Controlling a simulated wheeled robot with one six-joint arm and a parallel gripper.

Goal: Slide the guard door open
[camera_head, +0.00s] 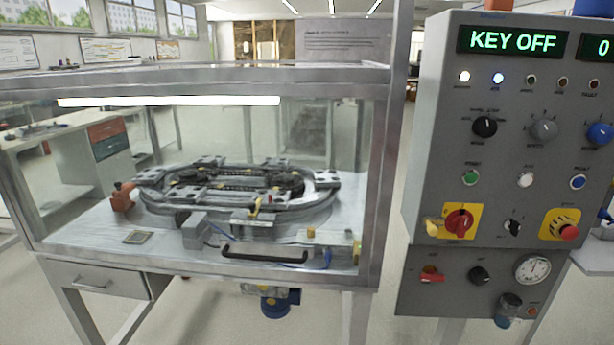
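The guard door (300,150) is a clear pane in a grey metal frame on the front of the machine enclosure. It appears shut, covering the front. A black bar handle (264,256) sits low on it, right of its middle. Behind the pane, an oval ring track (238,188) with several carriages lies on a light table plate. My gripper is not in view.
A grey control panel (520,130) stands right of the enclosure, with a display reading "KEY OFF", several knobs, buttons and a gauge (532,269). A drawer (96,281) is under the enclosure at left. A blue motor (279,303) hangs below the table.

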